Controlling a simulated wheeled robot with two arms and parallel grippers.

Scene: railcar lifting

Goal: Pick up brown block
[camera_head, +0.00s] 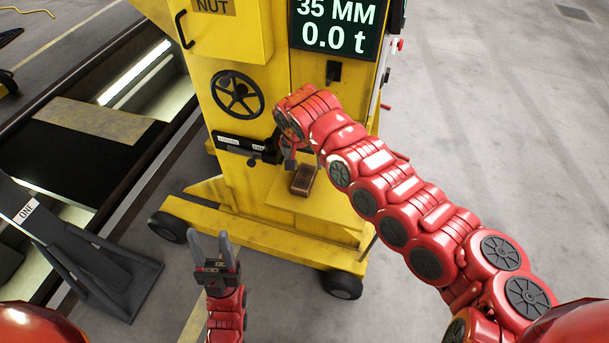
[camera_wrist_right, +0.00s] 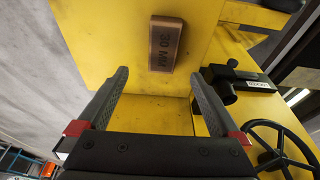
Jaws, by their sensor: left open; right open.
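The brown block (camera_head: 303,179) lies on the yellow shelf (camera_head: 325,205) of the yellow machine. In the right wrist view the brown block (camera_wrist_right: 166,43) shows the marking "30 MM" and lies beyond the fingertips, between their lines. My right gripper (camera_wrist_right: 158,85) is open and empty, with its fingers pointing at the shelf. In the head view my right gripper (camera_head: 290,155) is partly hidden by its own wrist, just above the block. My left gripper (camera_head: 224,243) is open and empty, in front of the machine's base.
The yellow machine (camera_head: 240,170) has a black handwheel (camera_head: 237,94), a black lever fitting (camera_head: 245,145) beside the shelf and a display (camera_head: 335,25) reading "35 MM 0.0 t". A dark stand (camera_head: 95,265) labelled "ONE" is at left. A pit (camera_head: 75,160) lies behind it. Floor at right is clear.

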